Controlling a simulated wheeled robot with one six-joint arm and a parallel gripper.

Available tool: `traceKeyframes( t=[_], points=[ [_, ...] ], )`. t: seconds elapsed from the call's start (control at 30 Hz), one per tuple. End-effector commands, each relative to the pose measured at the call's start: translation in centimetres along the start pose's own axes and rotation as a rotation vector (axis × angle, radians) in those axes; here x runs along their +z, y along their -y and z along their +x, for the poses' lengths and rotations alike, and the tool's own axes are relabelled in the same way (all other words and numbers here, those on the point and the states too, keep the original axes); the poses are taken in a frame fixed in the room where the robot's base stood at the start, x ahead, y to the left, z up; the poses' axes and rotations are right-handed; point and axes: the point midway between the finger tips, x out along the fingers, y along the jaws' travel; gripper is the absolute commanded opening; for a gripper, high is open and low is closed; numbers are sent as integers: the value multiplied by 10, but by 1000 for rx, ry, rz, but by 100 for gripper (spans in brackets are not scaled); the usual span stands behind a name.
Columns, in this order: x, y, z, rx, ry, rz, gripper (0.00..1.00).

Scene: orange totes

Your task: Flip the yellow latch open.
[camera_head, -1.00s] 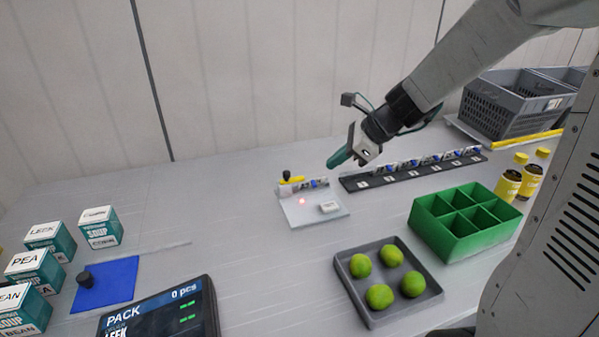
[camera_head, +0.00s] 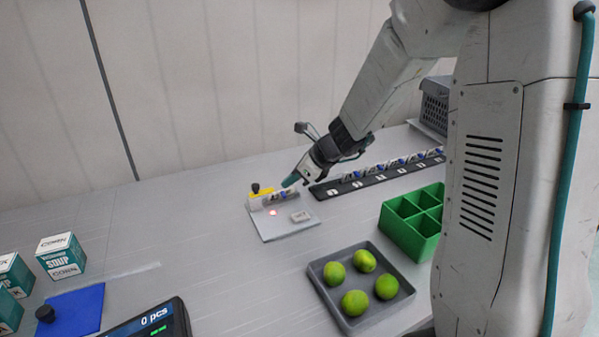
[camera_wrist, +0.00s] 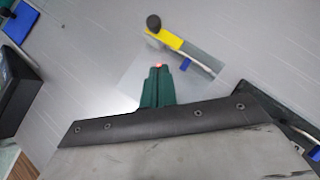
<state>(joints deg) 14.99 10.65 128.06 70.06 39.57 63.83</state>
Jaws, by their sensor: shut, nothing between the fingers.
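The yellow latch (camera_head: 261,193) with a dark knob lies across the back of a small light-grey plate (camera_head: 285,234) on the bench. A tube with a blue mark lies along the latch's front side. In the wrist view the latch (camera_wrist: 166,39) shows above the fingertips, its dark knob at its upper left end. My gripper (camera_head: 287,183) has green fingers pressed together and empty. It hangs at the right end of the latch, apart from the knob. I cannot tell whether it touches the tube. The wrist view shows the fingers (camera_wrist: 158,72) over the plate.
A dark rack of tubes (camera_head: 372,179) stands to the right. A grey tray of limes (camera_head: 323,294) and a green divided box (camera_head: 391,234) are in front. The bench left of the plate is clear.

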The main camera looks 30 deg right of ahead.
Motion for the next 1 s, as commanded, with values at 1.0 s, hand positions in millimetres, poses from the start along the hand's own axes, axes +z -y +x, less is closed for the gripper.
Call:
traceKeyframes(
  t=[1.0],
  points=[
    [33, -8, 70, 1, -1, -2, 0]
  ],
)
